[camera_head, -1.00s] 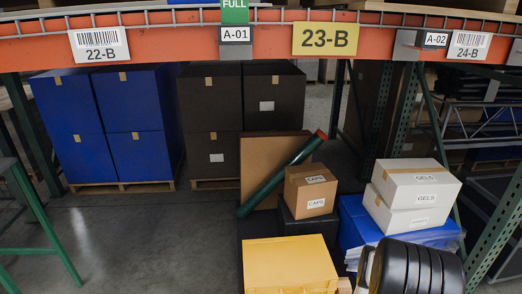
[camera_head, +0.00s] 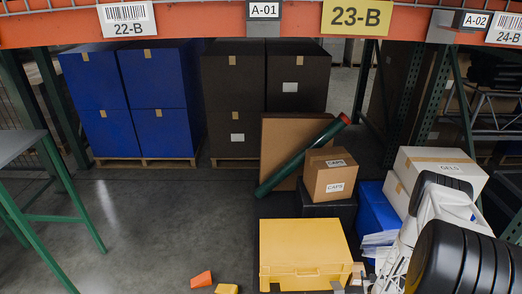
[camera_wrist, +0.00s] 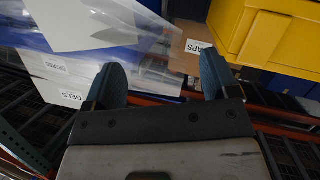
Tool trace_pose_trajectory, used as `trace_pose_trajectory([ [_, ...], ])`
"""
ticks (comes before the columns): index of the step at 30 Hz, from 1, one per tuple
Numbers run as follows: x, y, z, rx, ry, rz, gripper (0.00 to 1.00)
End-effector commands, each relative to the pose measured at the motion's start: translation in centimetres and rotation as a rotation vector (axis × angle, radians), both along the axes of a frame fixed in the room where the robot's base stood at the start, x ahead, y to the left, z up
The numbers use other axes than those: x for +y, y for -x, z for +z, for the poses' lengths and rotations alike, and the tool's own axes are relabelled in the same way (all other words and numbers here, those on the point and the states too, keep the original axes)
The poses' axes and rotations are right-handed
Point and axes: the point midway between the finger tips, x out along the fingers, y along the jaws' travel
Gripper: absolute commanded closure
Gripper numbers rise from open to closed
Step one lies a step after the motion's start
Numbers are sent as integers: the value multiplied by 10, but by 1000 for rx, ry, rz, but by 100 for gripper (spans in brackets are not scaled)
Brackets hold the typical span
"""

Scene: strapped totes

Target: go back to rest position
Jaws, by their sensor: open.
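My gripper (camera_wrist: 160,78) shows in the wrist view with its two dark blue-green fingers spread wide apart. Nothing is held between them. Beyond the fingers are a clear-wrapped pile with white GELS boxes (camera_wrist: 58,96) on the left, a brown CAPS box (camera_wrist: 188,45), and a yellow tote (camera_wrist: 283,40) at upper right. In the head view my white and black arm fills the lower right corner.
The yellow tote (camera_head: 305,245), CAPS box (camera_head: 330,178), green tube (camera_head: 300,158) and white GELS box (camera_head: 435,165) crowd the right. Blue boxes (camera_head: 130,90) and dark boxes (camera_head: 235,90) stand behind. An orange rack beam (camera_head: 200,22) crosses above. Floor (camera_head: 150,230) at left is open.

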Motion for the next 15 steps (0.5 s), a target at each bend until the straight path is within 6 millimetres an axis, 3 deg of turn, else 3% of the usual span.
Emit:
trace_pose_trajectory([
  [1, 0, -12, 17, 11, -1, 4, 19],
  [6, 2, -41, 64, 65, -12, 10, 19],
  [15, 14, -80, 151, 158, -33, 15, 19],
])
